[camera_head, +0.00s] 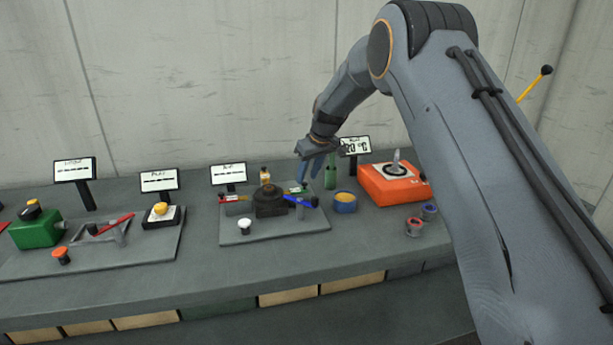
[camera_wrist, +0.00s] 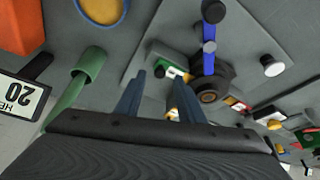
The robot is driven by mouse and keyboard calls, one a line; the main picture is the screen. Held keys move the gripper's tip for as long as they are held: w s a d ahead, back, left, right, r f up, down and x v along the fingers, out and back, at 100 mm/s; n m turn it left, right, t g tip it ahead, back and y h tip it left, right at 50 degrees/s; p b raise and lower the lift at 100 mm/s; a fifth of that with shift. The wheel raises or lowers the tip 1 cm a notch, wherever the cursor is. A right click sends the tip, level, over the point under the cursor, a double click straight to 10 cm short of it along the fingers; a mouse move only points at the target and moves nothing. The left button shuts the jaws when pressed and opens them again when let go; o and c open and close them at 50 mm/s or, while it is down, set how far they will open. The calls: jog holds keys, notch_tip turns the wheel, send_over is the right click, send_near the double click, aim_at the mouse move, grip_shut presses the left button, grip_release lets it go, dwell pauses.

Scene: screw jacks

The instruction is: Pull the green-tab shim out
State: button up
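The green-tab shim (camera_wrist: 172,72) shows a small green tab with a white part beside it, at the dark screw jack (camera_wrist: 210,86). In the head view the green tab (camera_head: 297,189) is at the back right of the jack (camera_head: 270,202). My gripper (camera_wrist: 159,78) is open, with its two blue-grey fingers apart and nothing held between them. In the wrist view the tab lies just beyond the fingertips, nearer the right finger. In the head view my gripper (camera_head: 304,180) reaches down behind the tab; whether it touches is not clear.
A blue lever (camera_head: 301,201) sticks out from the jack. A green tube (camera_wrist: 88,66) stands close beside my fingers. A blue cup with yellow contents (camera_head: 345,202) and an orange box (camera_head: 393,186) are to the right. A red tab (camera_head: 236,198) is left of the jack.

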jog(key=shift+p+x, duration=0.3)
jog(key=shift+x, duration=0.9)
grip_shut()
